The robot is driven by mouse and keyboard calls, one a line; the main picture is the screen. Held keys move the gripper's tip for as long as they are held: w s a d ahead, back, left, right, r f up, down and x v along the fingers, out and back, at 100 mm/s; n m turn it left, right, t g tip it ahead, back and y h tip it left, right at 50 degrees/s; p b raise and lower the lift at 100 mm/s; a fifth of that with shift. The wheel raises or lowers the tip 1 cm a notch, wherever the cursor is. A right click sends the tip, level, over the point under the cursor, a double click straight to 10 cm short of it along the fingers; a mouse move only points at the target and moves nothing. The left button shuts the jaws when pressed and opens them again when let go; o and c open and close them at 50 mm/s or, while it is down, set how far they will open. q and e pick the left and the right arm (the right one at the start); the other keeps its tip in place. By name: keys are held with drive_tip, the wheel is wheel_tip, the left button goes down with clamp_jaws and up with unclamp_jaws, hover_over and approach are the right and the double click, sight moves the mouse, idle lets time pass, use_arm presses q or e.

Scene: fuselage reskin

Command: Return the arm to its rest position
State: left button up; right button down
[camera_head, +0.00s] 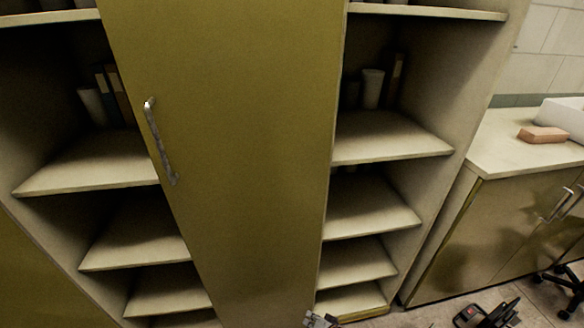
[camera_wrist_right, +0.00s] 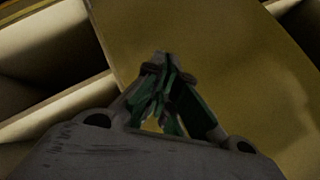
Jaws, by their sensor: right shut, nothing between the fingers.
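My right gripper (camera_head: 318,320) shows only as a small grey tip at the bottom edge of the head view, in front of the lower right edge of a tall olive-yellow door panel (camera_head: 235,130). In the right wrist view the gripper (camera_wrist_right: 161,60) has its fingers drawn together, with nothing between them. Behind it are the yellow panel (camera_wrist_right: 240,60) and pale shelves (camera_wrist_right: 50,110) at the left. No contact with the panel shows. The rest of the right arm is out of the head view. My left gripper is not in view.
Open shelves (camera_head: 90,165) flank the panel, which has a metal handle (camera_head: 158,140). At the right are a counter (camera_head: 490,150) with a brick-like block (camera_head: 543,134) and a black wheeled base (camera_head: 565,290). An unclear dark object with red (camera_head: 485,316) is at the bottom right.

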drive_tip(key=s+d+f+n+g+h, duration=0.1)
drive_tip(key=s+d+f+h, duration=0.2)
drive_tip(key=s+d+f, duration=0.7)
drive_tip(key=s+d+f+n+g+h, duration=0.1)
drive_tip(key=s+d+f, duration=0.3)
drive_tip(key=s, duration=0.5)
drive_tip(key=s+d+f+n+g+h, duration=0.1)
drive_tip(key=s+d+f+n+g, duration=0.1)
drive_tip(key=s+d+f, duration=0.3)
drive_tip(key=s+d+f+n+g+h, duration=0.1)
drive_tip(key=s+d+f, duration=0.4)
drive_tip(key=s, duration=0.8)
drive_tip(key=shift+s+d+f+n+g, duration=0.3)
drive_tip(key=shift+f+n+g, duration=0.2)
drive_tip(key=shift+f+g, duration=0.25)
drive_tip(key=shift+a, duration=0.1)
